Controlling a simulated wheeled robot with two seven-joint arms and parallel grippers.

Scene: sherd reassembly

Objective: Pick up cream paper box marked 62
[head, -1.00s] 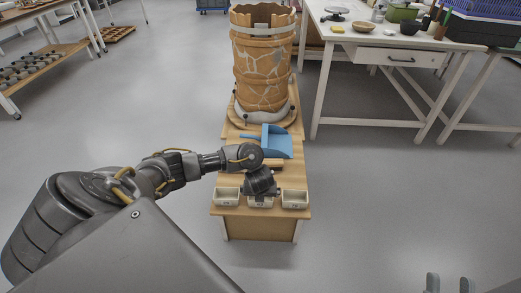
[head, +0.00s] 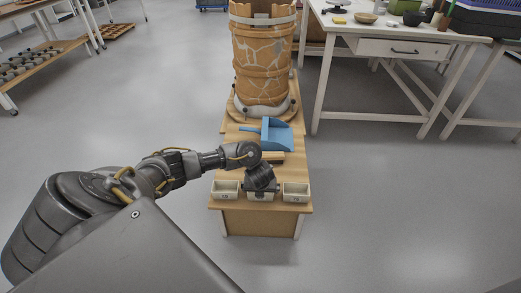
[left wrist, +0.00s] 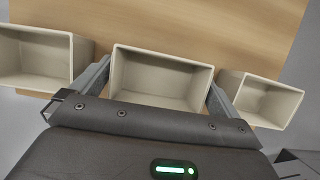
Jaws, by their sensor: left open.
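Three open cream boxes stand in a row on the front of the wooden stand: a left box (head: 225,190), a middle box (head: 261,197) and a right box (head: 295,192). Their front markings are too small to read, so I cannot tell which is 62. My left gripper (head: 262,187) is over the middle box and hides much of it. In the left wrist view, the open left gripper (left wrist: 158,80) has one finger on each side of the middle box (left wrist: 165,60), in the gaps to its neighbours. That box looks empty. My right gripper is not in view.
A blue dustpan (head: 277,135) and a brush lie behind the boxes. A large cracked terracotta vessel (head: 263,65) stands at the back of the stand (head: 260,222). A white table (head: 400,47) is at the back right. The floor around the stand is clear.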

